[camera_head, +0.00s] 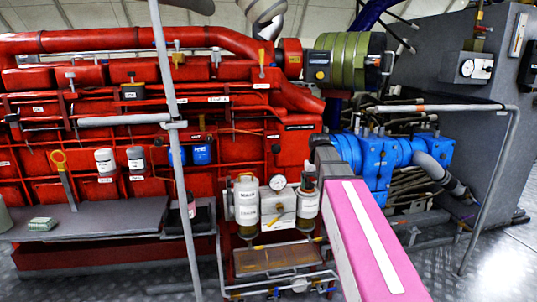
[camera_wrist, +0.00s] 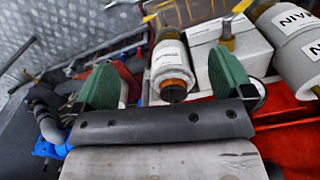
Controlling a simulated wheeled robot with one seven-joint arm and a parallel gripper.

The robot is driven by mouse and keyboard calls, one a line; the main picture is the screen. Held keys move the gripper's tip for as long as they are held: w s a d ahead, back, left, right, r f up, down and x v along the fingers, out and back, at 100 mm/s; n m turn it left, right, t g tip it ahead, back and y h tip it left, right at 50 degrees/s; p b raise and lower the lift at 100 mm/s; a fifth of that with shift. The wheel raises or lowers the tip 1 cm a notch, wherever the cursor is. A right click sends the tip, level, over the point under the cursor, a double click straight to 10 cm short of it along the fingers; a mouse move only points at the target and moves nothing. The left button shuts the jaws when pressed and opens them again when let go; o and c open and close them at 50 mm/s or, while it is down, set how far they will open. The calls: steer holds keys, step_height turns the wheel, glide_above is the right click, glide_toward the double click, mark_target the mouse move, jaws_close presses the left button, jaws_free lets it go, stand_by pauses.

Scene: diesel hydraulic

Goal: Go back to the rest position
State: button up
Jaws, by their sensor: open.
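My gripper (camera_wrist: 166,84) shows in the wrist view with its two green fingertips wide apart. Nothing is held between them. A white canister with an orange-brown end (camera_wrist: 171,66) shows beyond the gap; I cannot tell how far off it is. In the head view my pink arm link (camera_head: 368,240) rises from the bottom right and ends near the white canisters. The gripper itself is not visible there.
A red engine (camera_head: 240,148) fills the left and middle. White canisters (camera_head: 246,200) and a gauge stand by my arm. A blue pump (camera_head: 365,160) is behind it. A grey railing post (camera_head: 178,160) stands in front, another rail (camera_head: 495,190) at right. A grey bench (camera_head: 110,220) is left.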

steer(key=s+f, duration=0.8)
steer(key=f, duration=0.5)
steer(key=s+f, duration=0.9)
steer(key=f, duration=0.4)
